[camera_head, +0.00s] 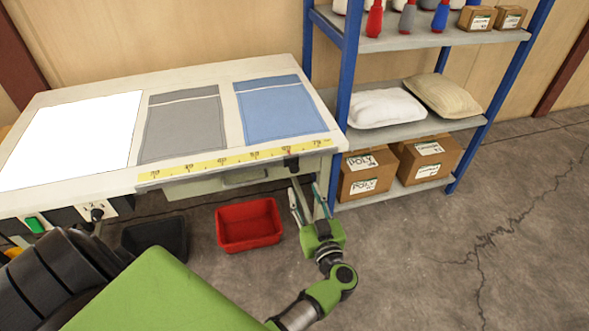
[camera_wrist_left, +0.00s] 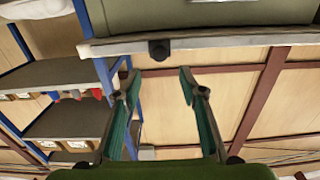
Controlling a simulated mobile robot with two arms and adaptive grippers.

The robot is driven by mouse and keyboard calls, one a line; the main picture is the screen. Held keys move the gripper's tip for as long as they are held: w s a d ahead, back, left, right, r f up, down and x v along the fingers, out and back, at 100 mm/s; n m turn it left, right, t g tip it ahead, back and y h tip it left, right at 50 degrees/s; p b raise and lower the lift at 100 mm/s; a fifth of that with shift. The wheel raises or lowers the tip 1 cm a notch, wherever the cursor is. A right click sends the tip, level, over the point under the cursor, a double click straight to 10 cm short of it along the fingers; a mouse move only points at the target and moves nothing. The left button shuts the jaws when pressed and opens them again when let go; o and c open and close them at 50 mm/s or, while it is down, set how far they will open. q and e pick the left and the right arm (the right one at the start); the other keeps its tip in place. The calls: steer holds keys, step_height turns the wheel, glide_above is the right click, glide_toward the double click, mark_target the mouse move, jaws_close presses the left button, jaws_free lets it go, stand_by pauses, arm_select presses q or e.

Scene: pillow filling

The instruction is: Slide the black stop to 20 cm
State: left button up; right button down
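The black stop (camera_head: 291,163) sits on the table's front edge, just below the yellow ruler strip (camera_head: 236,160) and towards its right end. The ruler's numbers are too small to read surely. My left gripper (camera_head: 305,188) is below the table edge near the stop, with its fingers pointing up towards it. In the left wrist view the stop shows as a dark knob (camera_wrist_left: 159,49) under the edge, beyond the fingertips and roughly centred between them. The left gripper (camera_wrist_left: 158,82) is open and empty there, apart from the stop. My right gripper is in no view.
Grey fabric (camera_head: 180,128) and blue fabric (camera_head: 279,108) lie on the table beside a white panel (camera_head: 70,140). A drawer front (camera_head: 245,177) is under the edge. A red bin (camera_head: 249,224) and a black bin (camera_head: 155,236) stand on the floor. A blue-framed shelf (camera_head: 347,60) stands right.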

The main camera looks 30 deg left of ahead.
mark_target(295, 170)
arm_select(q)
steer(key=b+x, duration=0.2)
steer(key=x, duration=0.3)
steer(key=b+x, duration=0.2)
steer(key=x, duration=0.3)
steer(key=shift+d+f, duration=0.1)
steer(key=shift+f, duration=0.1)
steer(key=shift+w+a+r, duration=0.1)
steer(key=shift+w+a, duration=0.25)
steer(key=shift+a, duration=0.1)
steer(key=shift+r, duration=0.1)
jaws_close()
